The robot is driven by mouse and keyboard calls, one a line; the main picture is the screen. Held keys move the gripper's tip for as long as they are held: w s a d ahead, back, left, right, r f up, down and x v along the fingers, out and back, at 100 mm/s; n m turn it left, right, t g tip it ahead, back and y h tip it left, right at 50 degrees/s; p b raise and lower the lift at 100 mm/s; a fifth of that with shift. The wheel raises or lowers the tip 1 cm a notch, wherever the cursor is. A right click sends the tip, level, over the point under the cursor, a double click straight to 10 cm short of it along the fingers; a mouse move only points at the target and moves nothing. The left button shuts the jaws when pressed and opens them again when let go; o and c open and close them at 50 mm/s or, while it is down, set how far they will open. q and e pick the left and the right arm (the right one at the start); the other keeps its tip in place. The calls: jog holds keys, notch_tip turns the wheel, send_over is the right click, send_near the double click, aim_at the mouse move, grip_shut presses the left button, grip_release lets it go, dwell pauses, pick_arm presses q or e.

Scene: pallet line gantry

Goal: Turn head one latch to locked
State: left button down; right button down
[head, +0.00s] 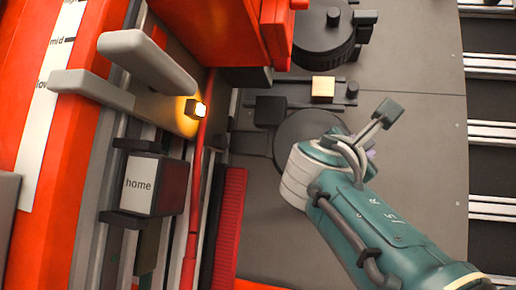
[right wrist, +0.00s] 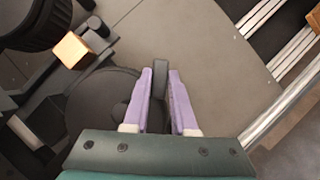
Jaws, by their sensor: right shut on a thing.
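My right gripper (right wrist: 160,76) has its two purple fingers closed on the sides of a dark grey upright bar, the latch handle (right wrist: 161,66). The handle stands at the edge of a round dark head (right wrist: 92,98), partly under the fingers. In the head view this round head (head: 300,128) is half covered by my teal right arm, and only a bit of purple finger (head: 371,155) shows past the wrist. The latch is hidden there. I see no mark telling whether it is locked. My left gripper is not in view.
A second round dark head (head: 322,42) with a knob stands further back. A gold block (head: 323,88) sits on a dark bar between the heads. At left are a "home" block (head: 155,185), a lit lamp (head: 197,109) and a red frame. Grey plate right of the heads is clear.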

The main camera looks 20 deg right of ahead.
jog(key=m+g, duration=0.1)
jog(key=m, duration=0.1)
jog(key=m+g, duration=0.1)
jog(key=m, duration=0.2)
jog(key=m+g+y, duration=0.1)
jog(key=m, duration=0.2)
jog(key=shift+w+r+g+p, duration=0.1)
jog(key=shift+r+g+p, duration=0.2)
jog(key=shift+p, duration=0.05)
jog(key=shift+m, duration=0.5)
jog(key=shift+f, duration=0.1)
jog(key=c, duration=0.7)
grip_release()
